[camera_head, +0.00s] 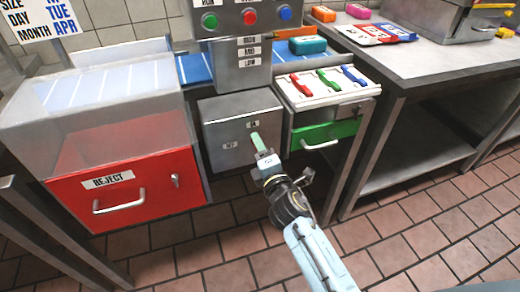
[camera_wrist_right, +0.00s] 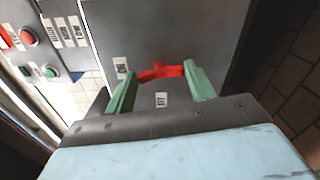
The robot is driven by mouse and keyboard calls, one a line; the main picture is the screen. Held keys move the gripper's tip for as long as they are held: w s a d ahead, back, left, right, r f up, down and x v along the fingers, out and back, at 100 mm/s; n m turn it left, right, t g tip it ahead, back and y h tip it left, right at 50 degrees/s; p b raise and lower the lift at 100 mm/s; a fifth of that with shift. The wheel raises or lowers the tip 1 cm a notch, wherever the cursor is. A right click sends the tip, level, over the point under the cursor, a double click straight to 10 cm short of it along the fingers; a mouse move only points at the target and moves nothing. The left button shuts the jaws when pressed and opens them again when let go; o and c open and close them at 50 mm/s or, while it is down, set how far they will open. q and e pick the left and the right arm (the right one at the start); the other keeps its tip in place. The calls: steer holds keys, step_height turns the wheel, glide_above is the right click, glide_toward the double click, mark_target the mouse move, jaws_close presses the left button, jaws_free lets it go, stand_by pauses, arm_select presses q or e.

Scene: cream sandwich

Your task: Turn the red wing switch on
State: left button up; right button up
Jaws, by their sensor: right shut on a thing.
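The red wing switch (camera_wrist_right: 161,71) is on the front face of a grey metal box (camera_head: 216,112). In the right wrist view it lies between the two green fingers of my right gripper (camera_wrist_right: 157,69), which are closed on its ends. In the head view my right gripper (camera_head: 256,141) reaches up to the box face and hides the switch. One small white label (camera_head: 253,124) is just above the fingertips and another (camera_head: 231,145) is to their left; the print is too small to read surely. My left gripper is not in view.
A red REJECT drawer (camera_head: 140,198) with a clear bin above it is at the left. A green drawer (camera_head: 328,131) with a metal handle is close to the right of the box. A column with coloured buttons (camera_head: 249,17) rises behind. Tiled floor is open in front.

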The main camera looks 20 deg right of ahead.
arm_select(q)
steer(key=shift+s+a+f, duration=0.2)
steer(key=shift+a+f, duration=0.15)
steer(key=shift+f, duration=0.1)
arm_select(e)
steer(key=shift+f+m, duration=0.1)
steer(key=shift+m, duration=1.1)
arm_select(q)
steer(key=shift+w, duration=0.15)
arm_select(e)
steer(key=o, duration=1)
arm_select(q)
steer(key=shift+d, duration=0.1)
